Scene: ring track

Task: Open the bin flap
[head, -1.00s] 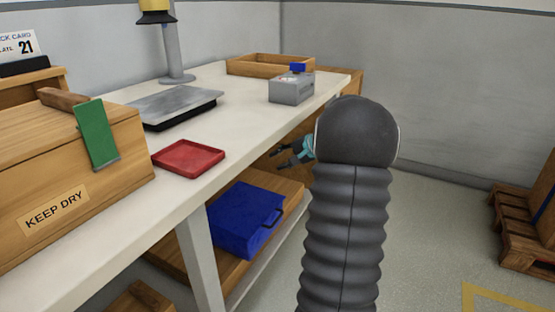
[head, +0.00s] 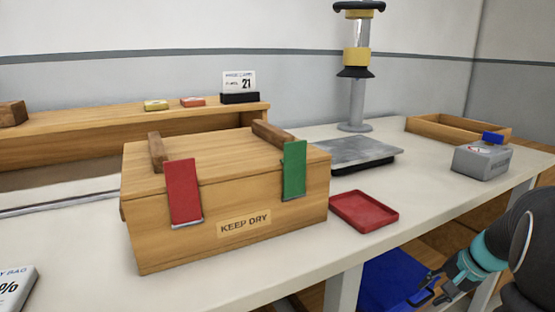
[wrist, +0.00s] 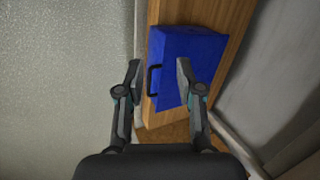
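A blue box-like thing (head: 385,280) sits on the wooden shelf under the table, partly cut off by the tabletop and the frame's bottom edge. In the wrist view the blue thing (wrist: 185,58) shows a flat face and a black handle (wrist: 152,80) on its left edge. It looks closed; I cannot tell whether this face is the bin flap. My gripper (head: 428,298) is at the lower right, by the blue thing's right side. In the wrist view my gripper (wrist: 159,76) is open, its fingers apart, with the handle showing between them. I cannot tell contact.
A wooden KEEP DRY box (head: 225,205) with red and green straps stands on the table (head: 80,225). A red tray (head: 363,211), a scale (head: 350,152) and a grey device (head: 482,160) stand to its right. The floor (wrist: 60,90) left of the shelf is clear.

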